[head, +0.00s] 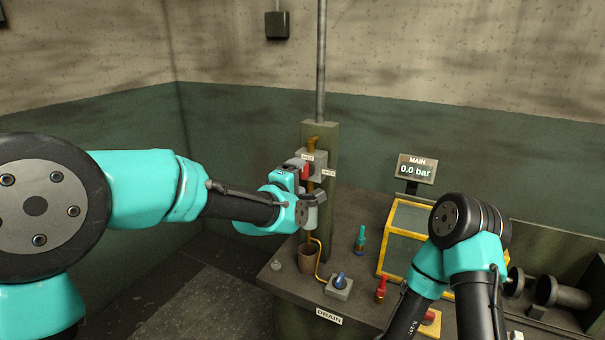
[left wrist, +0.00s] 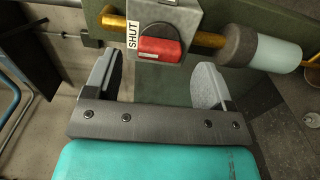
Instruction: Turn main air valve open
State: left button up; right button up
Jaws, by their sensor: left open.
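The main air valve is a grey block (head: 317,160) on a green post (head: 340,142), with a red handle (head: 306,170). In the left wrist view the red handle (left wrist: 161,49) lies crosswise on the block (left wrist: 172,14), beside a SHUT label (left wrist: 132,38). My left gripper (head: 305,196) is open in front of the valve. In the left wrist view its jaws (left wrist: 160,75) stand either side of the handle, with gaps on both sides; the handle appears at or just beyond the fingertips. The MAIN display (head: 416,169) reads 0.0 bar. My right gripper is out of view.
A grey-white cylinder (left wrist: 278,60) sits on the pipe right of the valve in the left wrist view. The bench holds a blue knob (head: 340,278) by the DRAIN label (head: 329,316), a teal-topped item (head: 360,240), a red item (head: 381,289) and a yellow-framed box (head: 402,226).

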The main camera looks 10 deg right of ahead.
aim_at(303, 173)
pick_arm(q)
jog(key=shift+x, duration=1.65)
jog(key=c, duration=0.9)
jog(key=shift+c, duration=0.2)
